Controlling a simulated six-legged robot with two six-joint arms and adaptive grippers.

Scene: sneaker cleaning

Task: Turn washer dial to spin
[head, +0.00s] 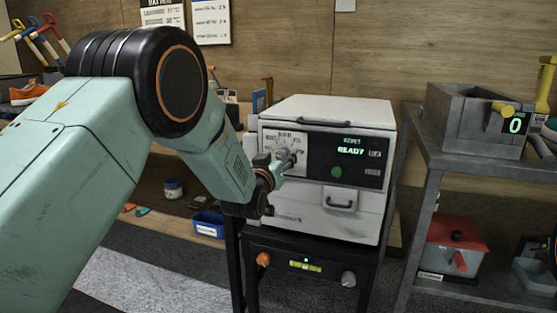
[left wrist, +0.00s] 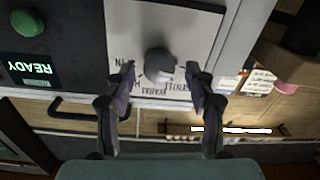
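The washer (head: 330,108) is a worn white box on a dark stand, with a black panel whose display (head: 351,151) reads READY in green. Its grey round dial (head: 287,157) sits on a pale label plate at the panel's left. In the left wrist view the dial (left wrist: 159,64) lies between and slightly beyond my fingertips. My left gripper (left wrist: 160,72) is open, with a gap between each finger and the dial. In the head view my left gripper (head: 272,168) is at the dial, partly covering it. The dial's exact setting is hard to read. My right gripper is not in view.
A green button (head: 336,172) and a handle (head: 341,201) are on the washer's front. A metal shelf (head: 470,158) at right holds a grey tub (head: 470,115) with a display reading 0, and a red-lidded box (head: 453,235) below. A blue bin (head: 207,224) sits low at left.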

